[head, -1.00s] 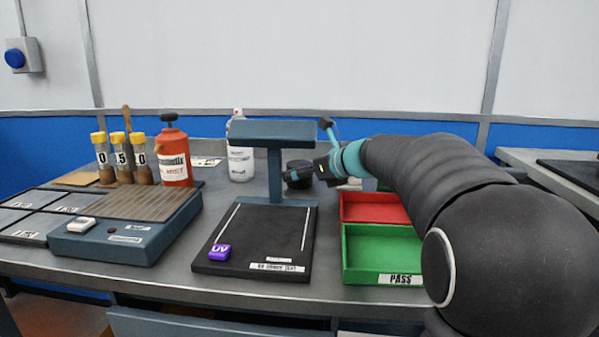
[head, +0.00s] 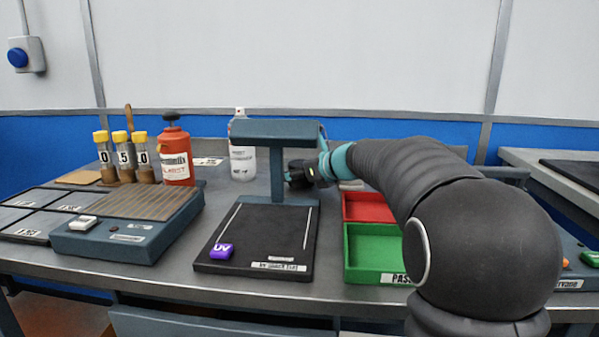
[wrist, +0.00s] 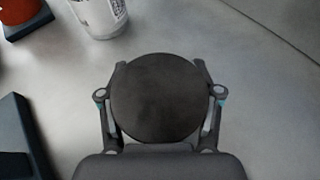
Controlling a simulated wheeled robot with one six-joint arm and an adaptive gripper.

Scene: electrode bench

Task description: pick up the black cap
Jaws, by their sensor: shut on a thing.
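The black cap (wrist: 158,97) is a round, flat-topped dark disc in the middle of the wrist view. My gripper (wrist: 159,92) is shut on it, with one finger against its left side and one against its right side. In the head view my gripper (head: 298,174) is behind the post of the dark lamp stand, at the back of the bench. There the cap is hard to tell apart from the dark gripper. How far the cap is above the bench top cannot be told.
The lamp stand (head: 276,131) is close in front of my gripper. A white spray bottle (head: 242,160) and a red bottle (head: 176,157) stand to the left. A red tray (head: 369,207) and a green tray (head: 375,247) are at the right. Bare bench surrounds the cap in the wrist view.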

